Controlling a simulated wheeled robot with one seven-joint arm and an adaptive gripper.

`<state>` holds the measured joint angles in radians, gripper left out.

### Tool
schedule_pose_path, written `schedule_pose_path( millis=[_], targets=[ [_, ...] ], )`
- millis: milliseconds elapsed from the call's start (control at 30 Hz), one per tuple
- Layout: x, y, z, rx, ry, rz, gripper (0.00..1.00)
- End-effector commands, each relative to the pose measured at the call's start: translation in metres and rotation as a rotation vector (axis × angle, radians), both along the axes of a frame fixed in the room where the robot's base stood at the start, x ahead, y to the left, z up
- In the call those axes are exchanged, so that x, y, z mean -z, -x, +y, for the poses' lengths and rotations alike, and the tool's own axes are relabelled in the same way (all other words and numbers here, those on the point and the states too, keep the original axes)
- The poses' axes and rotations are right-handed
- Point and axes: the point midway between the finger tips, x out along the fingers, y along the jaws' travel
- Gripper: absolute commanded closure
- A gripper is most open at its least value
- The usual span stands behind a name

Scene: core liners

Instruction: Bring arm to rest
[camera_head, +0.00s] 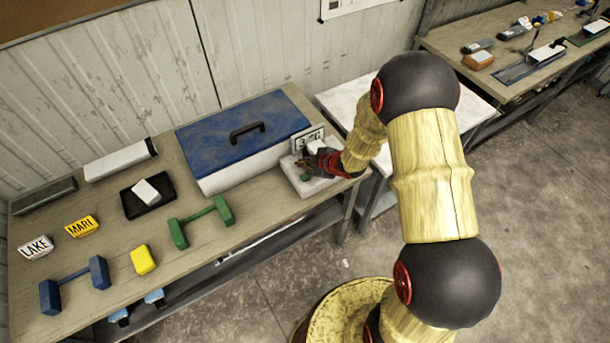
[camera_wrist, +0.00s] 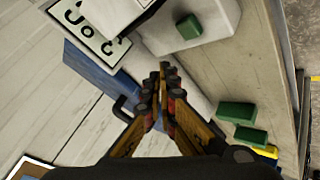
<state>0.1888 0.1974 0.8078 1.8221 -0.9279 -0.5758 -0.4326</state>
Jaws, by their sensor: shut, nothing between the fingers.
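My arm reaches over the right end of the workbench (camera_head: 262,205). My gripper (camera_head: 303,163) is just above a white box-like stand (camera_head: 318,187) beside the blue-lidded box (camera_head: 240,130). In the wrist view my gripper's fingers (camera_wrist: 164,72) are together, with nothing seen between them. A small green block (camera_wrist: 188,27) lies on the white stand, apart from the fingertips. A white block (camera_wrist: 112,14) is at the top of that view, by a marked plate (camera_wrist: 85,32).
On the bench are a green dumbbell-shaped piece (camera_head: 201,222), a blue one (camera_head: 75,284), a yellow block (camera_head: 143,260), a black tray (camera_head: 132,208) and labelled blocks LAKE (camera_head: 35,247) and MARL (camera_head: 82,226). A second bench (camera_head: 515,45) stands back right. Floor at right is clear.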

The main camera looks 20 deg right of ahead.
Motion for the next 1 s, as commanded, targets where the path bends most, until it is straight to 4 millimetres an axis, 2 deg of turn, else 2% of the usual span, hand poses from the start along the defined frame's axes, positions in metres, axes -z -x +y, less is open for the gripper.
schedule_pose_path(
  millis=[667, 767, 900, 1000],
  targets=[
    [0.003, 0.002, -0.003, 0.018, -0.001, 0.020, 1.00],
    [0.018, 0.012, -0.020, 0.089, 0.025, 0.095, 1.00],
    [0.047, 0.058, -0.058, 0.298, 0.073, 0.293, 1.00],
    [0.034, 0.088, -0.087, 0.480, 0.105, 0.402, 1.00]
  ],
)
